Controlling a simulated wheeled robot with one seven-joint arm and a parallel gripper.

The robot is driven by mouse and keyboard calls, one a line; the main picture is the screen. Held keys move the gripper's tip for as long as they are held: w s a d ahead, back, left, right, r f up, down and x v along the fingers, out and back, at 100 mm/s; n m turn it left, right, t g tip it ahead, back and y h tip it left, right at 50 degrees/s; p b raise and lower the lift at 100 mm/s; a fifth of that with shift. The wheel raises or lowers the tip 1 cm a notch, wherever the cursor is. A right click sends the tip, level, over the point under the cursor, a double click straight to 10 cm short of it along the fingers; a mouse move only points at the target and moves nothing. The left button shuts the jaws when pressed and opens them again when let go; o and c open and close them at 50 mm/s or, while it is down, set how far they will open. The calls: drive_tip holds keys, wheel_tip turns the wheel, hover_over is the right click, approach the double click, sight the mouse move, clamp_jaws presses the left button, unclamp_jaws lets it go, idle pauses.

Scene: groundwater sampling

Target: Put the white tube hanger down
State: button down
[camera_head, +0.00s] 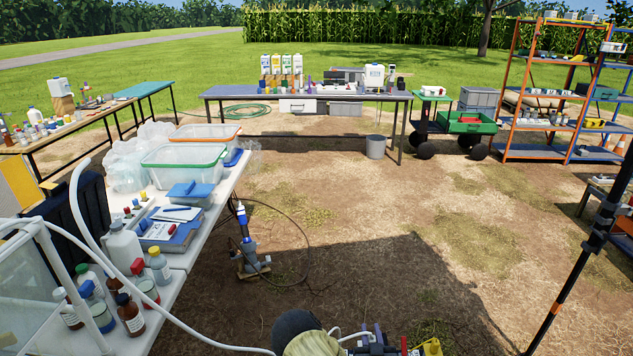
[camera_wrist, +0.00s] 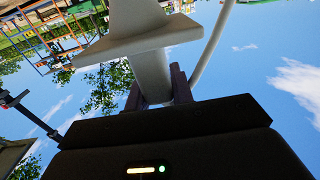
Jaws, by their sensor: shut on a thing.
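The white tube hanger (camera_wrist: 140,42) fills the upper middle of the wrist view. It is a pale post with a wide flat flange. My gripper (camera_wrist: 158,90) is shut on its narrow lower part, with a dark finger on each side. A pale tube (camera_wrist: 212,45) runs up just right of the hanger in the wrist view. My gripper is not seen in the head view, and I cannot make out the held hanger there. The hanger's far end is cut off by the wrist view's edge.
A white table (camera_head: 224,190) at left holds bottles, a clear green-rimmed bin (camera_head: 185,165) and a blue clipboard (camera_head: 170,232). A white hose (camera_head: 190,328) curves across the foreground. A pump (camera_head: 248,250) stands on the ground. A dark pole (camera_head: 590,250) rises at right. Middle ground is open.

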idle(0.3)
drive_tip(key=shift+s+r, duration=0.1)
drive_tip(key=shift+s, duration=0.2)
drive_tip(key=s, duration=0.1)
drive_tip(key=s+r, duration=0.2)
drive_tip(key=s, duration=0.1)
drive_tip(key=shift+w, duration=0.15)
